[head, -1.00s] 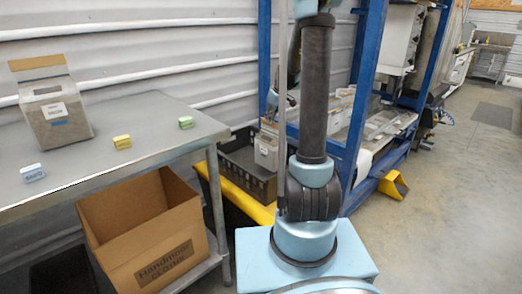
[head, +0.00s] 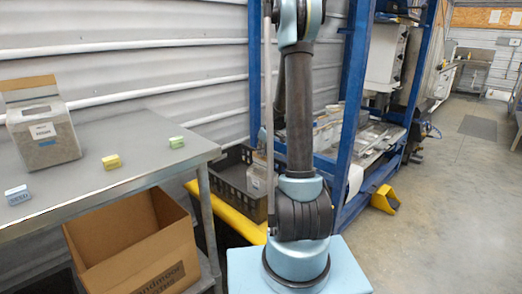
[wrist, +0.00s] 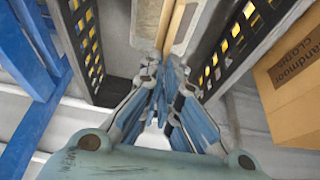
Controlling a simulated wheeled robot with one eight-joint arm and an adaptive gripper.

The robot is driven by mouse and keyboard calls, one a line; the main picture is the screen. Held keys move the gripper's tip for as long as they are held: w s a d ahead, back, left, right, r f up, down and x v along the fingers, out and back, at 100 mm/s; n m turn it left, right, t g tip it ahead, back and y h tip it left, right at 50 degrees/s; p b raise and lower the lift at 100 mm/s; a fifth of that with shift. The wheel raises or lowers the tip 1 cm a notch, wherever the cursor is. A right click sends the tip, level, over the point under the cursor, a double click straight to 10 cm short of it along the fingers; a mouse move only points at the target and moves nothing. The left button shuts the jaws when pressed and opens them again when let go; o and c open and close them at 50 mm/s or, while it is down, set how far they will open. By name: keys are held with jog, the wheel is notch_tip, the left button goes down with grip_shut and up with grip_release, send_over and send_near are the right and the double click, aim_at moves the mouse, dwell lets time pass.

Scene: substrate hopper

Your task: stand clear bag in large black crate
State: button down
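The large black crate (head: 228,176) stands on the floor between the table and the blue rack, partly behind my arm. The clear bag (head: 256,184) shows as a pale shape inside it, mostly hidden by my arm. In the wrist view the crate's slotted walls (wrist: 228,60) rise on both sides, and the bag's tan folded top (wrist: 172,24) lies between them. My gripper (wrist: 166,62) is over the crate with its fingers close together, shut on that top. The bag looks upright; its base is hidden.
A steel table (head: 160,137) holds another bag with a brown top (head: 44,135) and blue, yellow and green blocks. A cardboard box (head: 135,240) is under it. A yellow edge (head: 225,212) runs before the crate. The blue rack (head: 350,105) stands close right.

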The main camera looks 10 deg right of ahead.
jog(key=c, duration=1.8)
grip_release()
jog(key=v, duration=1.1)
jog(key=s+a+r+m, duration=0.2)
jog(key=s+r, duration=0.2)
jog(key=s, duration=0.8)
jog(key=s+f+m+h, duration=0.1)
jog(key=s+f, duration=0.3)
jog(key=s, duration=1)
jog(key=s+f+m+g+h, duration=0.1)
jog(key=s+f+m, duration=0.2)
jog(key=s, duration=1.1)
jog(key=shift+s+f+m+h, duration=0.3)
jog(key=shift+s+f+m, duration=0.1)
jog(key=shift+m, duration=0.1)
jog(key=shift+w, duration=0.1)
